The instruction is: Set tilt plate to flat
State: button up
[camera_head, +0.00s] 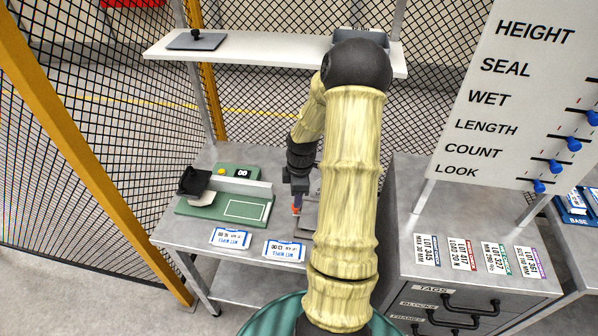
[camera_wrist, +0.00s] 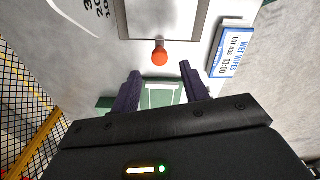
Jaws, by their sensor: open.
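The tilt plate (camera_wrist: 203,18) shows only in part at the top of the wrist view, as a grey-framed panel. An orange knob (camera_wrist: 159,54) sits at its near edge. A curved scale with numbers (camera_wrist: 88,10) lies to its left; the plate's angle cannot be read. My gripper (camera_wrist: 158,72) is open, its two dark fingers on either side of the knob's line, with the knob just beyond the tips and apparently not held. In the head view my gripper (camera_head: 297,192) is over the bench, and my arm hides most of the tilt plate.
Wet wipes packs (camera_head: 231,238) lie along the front edge. A drawer cabinet (camera_head: 450,300) and a labelled slider board (camera_head: 500,100) stand right. A shelf (camera_head: 270,54) spans behind.

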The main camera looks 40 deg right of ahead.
notch_tip(320, 180, up, 10)
jog(key=shift+s+d, duration=0.2)
jog(key=shift+s, duration=0.15)
dwell(0.4)
jog(key=s+a+r+m+t, duration=0.1)
jog(key=s+a+m, duration=0.3)
jog(key=a, duration=0.7)
jog(key=s+a+r+m+t, duration=0.1)
jog(key=s+a+r+m, duration=0.2)
jog(key=a, duration=0.9)
jog(key=s+m, duration=0.2)
jog(key=m, duration=0.2)
jog(key=shift+r, duration=0.2)
jog(key=shift+a, duration=0.1)
